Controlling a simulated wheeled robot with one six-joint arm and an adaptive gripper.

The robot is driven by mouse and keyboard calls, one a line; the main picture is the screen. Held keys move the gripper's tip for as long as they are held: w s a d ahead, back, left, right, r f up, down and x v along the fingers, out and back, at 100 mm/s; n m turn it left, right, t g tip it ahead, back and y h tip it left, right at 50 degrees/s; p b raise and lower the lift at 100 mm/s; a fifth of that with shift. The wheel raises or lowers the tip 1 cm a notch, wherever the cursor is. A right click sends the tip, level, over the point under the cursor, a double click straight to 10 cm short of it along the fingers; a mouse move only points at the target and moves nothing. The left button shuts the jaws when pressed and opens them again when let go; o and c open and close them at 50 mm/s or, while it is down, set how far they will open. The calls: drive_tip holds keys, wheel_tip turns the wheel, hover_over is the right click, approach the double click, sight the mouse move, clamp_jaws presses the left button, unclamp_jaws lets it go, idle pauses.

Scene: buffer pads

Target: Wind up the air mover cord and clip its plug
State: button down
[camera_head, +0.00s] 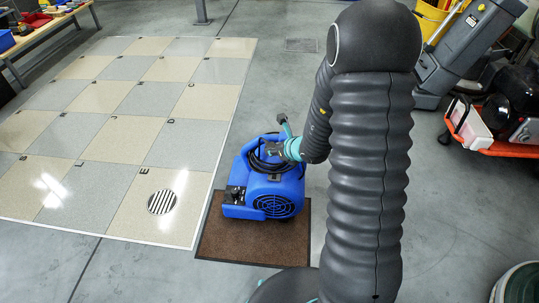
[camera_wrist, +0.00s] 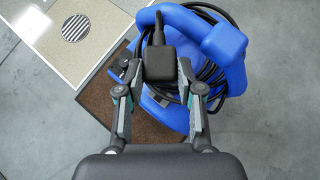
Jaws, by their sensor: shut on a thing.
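The blue air mover (camera_head: 234,211) stands on a brown mat, below and around my gripper. It fills the upper right of the wrist view (camera_wrist: 235,45). Its black cord (camera_wrist: 217,88) lies in several loops around the top of the housing. My gripper (camera_wrist: 159,70) is shut on the black plug (camera_wrist: 158,66), one finger on each side of it. A short cord end rises from the plug, toward the top of the wrist view. In the head view my gripper (camera_head: 272,150) is just over the air mover, and the plug is hard to make out. I cannot make out a clip.
The brown mat (camera_head: 238,248) lies beside a raised checkered tile floor (camera_head: 110,130) with a round drain grate (camera_head: 161,202). A workbench (camera_head: 45,28) stands at the far left. Cleaning machines (camera_head: 470,45) and an orange-based cart (camera_head: 500,148) stand at right.

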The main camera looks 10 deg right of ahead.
sight(268, 145)
drive_tip(key=w+n+y, duration=0.1)
drive_tip(key=w+a+n+g+y+b, duration=0.1)
drive_tip(key=shift+a+n, duration=0.3)
drive_tip(key=shift+n, duration=0.1)
drive_tip(key=shift+w+a+f+n+g+y+b, duration=0.15)
drive_tip(key=shift+n+g+y+b, duration=0.15)
drive_tip(key=shift+n, duration=0.2)
drive_tip(key=shift+w+a+f+n+g+y+b, duration=0.15)
drive_tip(key=shift+n+g+y, duration=0.15)
drive_tip(key=shift+n+y, duration=0.15)
drive_tip(key=shift+s+d+f+n+g+y, duration=0.3)
drive_tip(key=shift+n+g, duration=0.2)
drive_tip(key=shift+n, duration=0.25)
drive_tip(key=shift+s+d+f+n+g+y+b, duration=0.3)
drive_tip(key=shift+s+d+f+n+g+b, duration=0.25)
drive_tip(key=shift+f+b, duration=0.75)
drive_tip(key=shift+s+d+f+n+g+y+b, duration=0.35)
drive_tip(key=shift+f+n+b, duration=0.5)
drive_tip(key=shift+f, duration=0.9)
drive_tip(key=shift+s+d+f+n+g+y+b, duration=0.2)
drive_tip(key=shift+s+d+f+n+g+b, duration=0.45)
drive_tip(key=shift+f+b, duration=0.7)
drive_tip(key=shift+w+f, duration=0.1)
drive_tip(key=shift+f, duration=0.1)
drive_tip(key=shift+d+f, duration=0.15)
drive_tip(key=shift+d, duration=0.05)
drive_tip(key=shift+f, duration=0.5)
